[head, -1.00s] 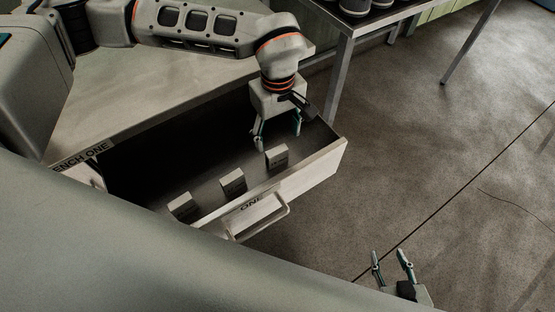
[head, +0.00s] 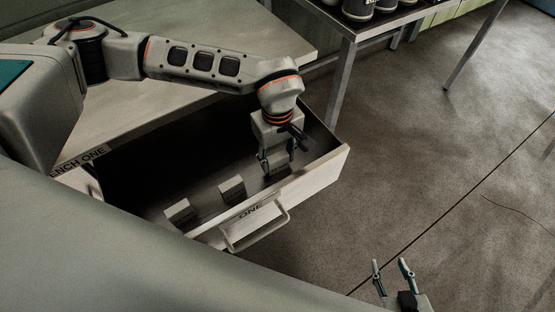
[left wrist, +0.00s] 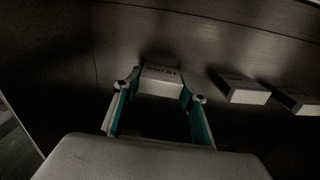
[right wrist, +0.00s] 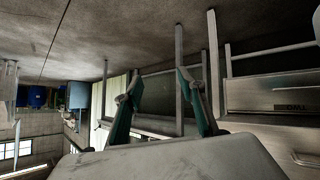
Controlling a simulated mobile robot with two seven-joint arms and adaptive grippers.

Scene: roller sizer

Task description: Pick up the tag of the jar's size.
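Three small pale tags lie in a row in the open drawer: a left one (head: 178,211), a middle one (head: 231,189) and a right one (head: 278,168). My left gripper (head: 278,158) is down in the drawer at the right tag and partly hides it. In the left wrist view the fingers (left wrist: 161,84) stand open on either side of that tag (left wrist: 161,82); I cannot tell if they touch it. Its dark print is too blurred to read. My right gripper (head: 390,264) is open and empty over the floor.
The drawer's front (head: 310,188), marked ONE, has a bar handle (head: 262,236). The drawer walls surround my left gripper. The bench top (head: 225,105) lies behind the drawer. The floor at right is clear.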

